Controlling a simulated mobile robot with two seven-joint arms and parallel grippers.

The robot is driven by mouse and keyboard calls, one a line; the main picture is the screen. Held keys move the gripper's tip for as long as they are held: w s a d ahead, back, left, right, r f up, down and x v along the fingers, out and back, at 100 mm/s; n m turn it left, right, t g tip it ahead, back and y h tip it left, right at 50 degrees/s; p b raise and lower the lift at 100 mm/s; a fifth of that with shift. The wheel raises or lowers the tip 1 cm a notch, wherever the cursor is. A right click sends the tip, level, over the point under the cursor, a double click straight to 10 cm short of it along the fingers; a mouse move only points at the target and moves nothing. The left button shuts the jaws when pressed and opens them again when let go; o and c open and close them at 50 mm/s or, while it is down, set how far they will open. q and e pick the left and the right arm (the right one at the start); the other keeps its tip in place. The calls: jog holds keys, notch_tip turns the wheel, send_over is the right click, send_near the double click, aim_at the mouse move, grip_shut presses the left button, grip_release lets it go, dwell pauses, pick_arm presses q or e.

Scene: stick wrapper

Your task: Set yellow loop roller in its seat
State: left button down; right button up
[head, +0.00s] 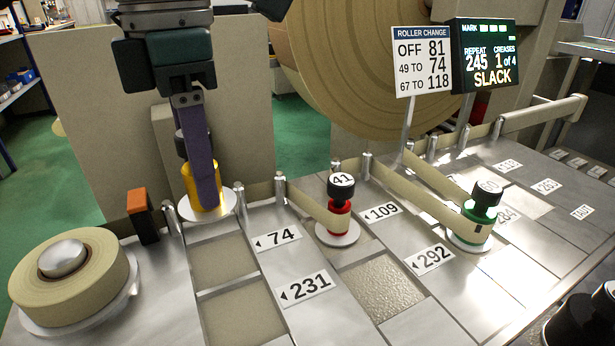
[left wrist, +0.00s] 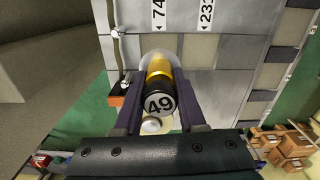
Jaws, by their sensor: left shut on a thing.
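The yellow roller (head: 188,187) has a white base disc (head: 208,212) and stands upright at the far end of the left lane. In the left wrist view its black cap reads 49 (left wrist: 159,104). My left gripper (head: 207,196) comes down from above and is shut on the yellow roller; its fingers flank the roller in the left wrist view (left wrist: 160,115). I cannot tell whether the disc touches the deck. The label 74 (head: 276,237) lies nearer, right of the lane. The sign (head: 423,62) reads 49 to 74. My right gripper is not in view.
A red roller 41 (head: 339,218) and a green roller (head: 478,222) stand in the deck with tan web along them. Metal posts (head: 280,188) line the back. A tan roll (head: 70,275) sits at left. The screen (head: 486,55) reads SLACK. Recessed squares (head: 223,262) near label 231 (head: 305,287) are empty.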

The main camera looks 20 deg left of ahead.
pick_arm(q)
notch_tip(320, 180, down, 8)
jog(key=shift+r+b, duration=0.1)
jog(key=shift+b, duration=0.25)
jog(key=shift+f, duration=0.2)
jog(key=shift+c, duration=2.4)
grip_release()
jog(key=shift+r, duration=0.15)
jog(key=shift+r, duration=0.25)
notch_tip(320, 180, up, 12)
jog(key=shift+f+p, duration=0.2)
jog(key=shift+p, duration=0.3)
